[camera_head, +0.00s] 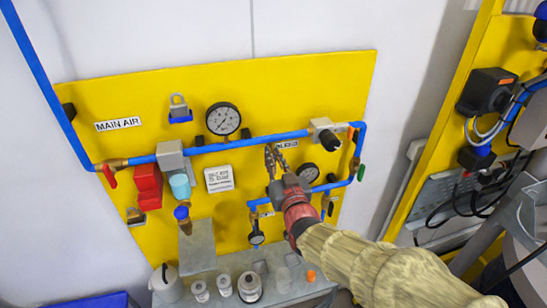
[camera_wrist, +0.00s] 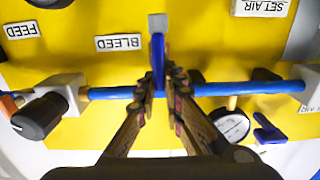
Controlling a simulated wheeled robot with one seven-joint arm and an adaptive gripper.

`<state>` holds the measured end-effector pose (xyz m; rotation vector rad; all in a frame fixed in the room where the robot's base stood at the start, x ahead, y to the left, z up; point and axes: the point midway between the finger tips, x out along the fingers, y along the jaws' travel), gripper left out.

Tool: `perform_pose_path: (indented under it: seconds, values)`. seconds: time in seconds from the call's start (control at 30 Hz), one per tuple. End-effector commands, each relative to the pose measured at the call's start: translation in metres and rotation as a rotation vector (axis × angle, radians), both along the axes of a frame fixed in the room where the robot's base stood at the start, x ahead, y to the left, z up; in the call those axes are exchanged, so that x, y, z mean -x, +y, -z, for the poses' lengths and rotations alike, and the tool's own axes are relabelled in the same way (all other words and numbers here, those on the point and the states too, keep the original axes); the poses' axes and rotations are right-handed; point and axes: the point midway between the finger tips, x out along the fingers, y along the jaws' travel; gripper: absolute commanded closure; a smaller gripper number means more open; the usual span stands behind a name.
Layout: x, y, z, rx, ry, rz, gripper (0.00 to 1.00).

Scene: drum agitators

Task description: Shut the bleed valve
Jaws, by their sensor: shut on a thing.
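The bleed valve handle (camera_wrist: 158,52) is a blue lever with a grey end. In the wrist view it stands across the blue pipe (camera_wrist: 115,93), at right angles to it, beside the BLEED label (camera_wrist: 119,43). My gripper (camera_wrist: 160,76) has a finger on each side of the lever and is shut on it. In the head view my gripper (camera_head: 271,155) reaches the yellow panel just below the upper blue pipe (camera_head: 240,143), next to the partly covered BLEED label (camera_head: 287,144). The lever is hidden there behind the fingers.
A black knob (camera_head: 328,138) is right of my gripper, and a gauge (camera_head: 307,172) is close to its right side. A large gauge (camera_head: 223,119) is above left. Red blocks (camera_head: 147,186) and a blue cup (camera_head: 180,186) are left. Several grey fittings (camera_head: 249,287) stand below.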

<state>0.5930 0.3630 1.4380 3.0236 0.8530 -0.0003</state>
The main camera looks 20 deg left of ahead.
Motion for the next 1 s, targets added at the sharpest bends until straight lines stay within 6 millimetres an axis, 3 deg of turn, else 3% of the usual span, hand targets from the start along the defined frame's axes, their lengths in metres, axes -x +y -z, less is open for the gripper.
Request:
perform_pose_path:
  seconds: [0.57,1.0]
  values:
    - [-0.0003,-0.0005,0.0013,-0.016,0.010,0.000,1.00]
    - [-0.0043,-0.0071,0.0075,-0.243,0.144,0.000,1.00]
